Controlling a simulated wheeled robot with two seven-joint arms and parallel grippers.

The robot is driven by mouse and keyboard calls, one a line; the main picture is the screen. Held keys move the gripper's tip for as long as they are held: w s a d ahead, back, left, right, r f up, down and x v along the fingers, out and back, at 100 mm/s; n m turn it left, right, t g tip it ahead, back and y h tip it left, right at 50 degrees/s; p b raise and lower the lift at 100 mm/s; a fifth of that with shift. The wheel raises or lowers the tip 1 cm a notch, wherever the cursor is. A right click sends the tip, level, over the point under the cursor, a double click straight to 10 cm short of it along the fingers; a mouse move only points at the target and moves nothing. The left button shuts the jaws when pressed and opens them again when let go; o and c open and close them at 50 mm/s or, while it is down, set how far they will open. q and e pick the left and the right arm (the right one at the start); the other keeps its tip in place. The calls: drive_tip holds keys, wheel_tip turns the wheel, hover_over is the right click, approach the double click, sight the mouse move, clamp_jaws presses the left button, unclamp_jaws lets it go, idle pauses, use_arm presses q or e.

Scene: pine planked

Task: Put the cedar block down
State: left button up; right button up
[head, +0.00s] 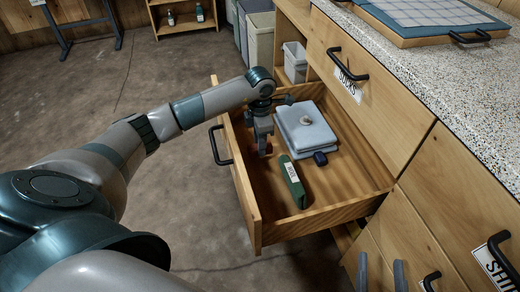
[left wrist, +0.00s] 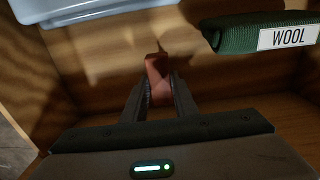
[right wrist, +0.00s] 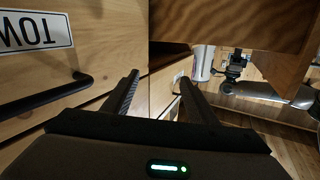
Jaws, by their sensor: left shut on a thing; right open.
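The cedar block (left wrist: 156,72), small and reddish brown, is between the fingertips of my left gripper (left wrist: 158,88). In the head view the block (head: 266,149) shows as a reddish patch below my left gripper (head: 264,143), which points down into the open drawer (head: 330,212) near its front-left side. The fingers hide part of the block. I cannot tell whether it touches the drawer floor. My right gripper (head: 381,268) is open and empty, low in front of the cabinet; its spread fingers also show in the right wrist view (right wrist: 159,78).
Bare drawer floor (head: 345,185) lies right of the bundle.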

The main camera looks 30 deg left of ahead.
use_arm(q)
wheel_tip(320, 180, down, 2)
drive_tip(key=shift+f, duration=0.35)
use_arm(e)
drive_tip(key=shift+s+a+r+t, duration=0.15)
drive_tip(key=shift+r+t, duration=0.35)
drive_tip(key=shift+r, duration=0.3)
use_arm(q)
drive_tip(key=shift+f, duration=0.1)
use_arm(e)
drive_tip(key=shift+r, duration=0.1)
use_arm(q)
drive_tip(key=o, duration=1.1)
drive_tip(key=shift+c, duration=0.2)
use_arm(e)
drive_tip(key=shift+a+r, duration=0.1)
drive_tip(key=shift+r, duration=0.1)
drive_tip(key=shift+f, duration=0.15)
use_arm(q)
wheel_tip(320, 180, up, 12)
drive_tip(key=p, duration=0.1)
use_arm(e)
wheel_tip(320, 180, down, 6)
drive_tip(key=d+g, duration=0.1)
drive_tip(key=g, duration=0.2)
drive_tip(key=shift+d+g+h, duration=0.25)
drive_tip(key=shift+g+h, duration=0.05)
drive_tip(key=shift+h, duration=0.1)
drive_tip(key=shift+s+f, duration=0.1)
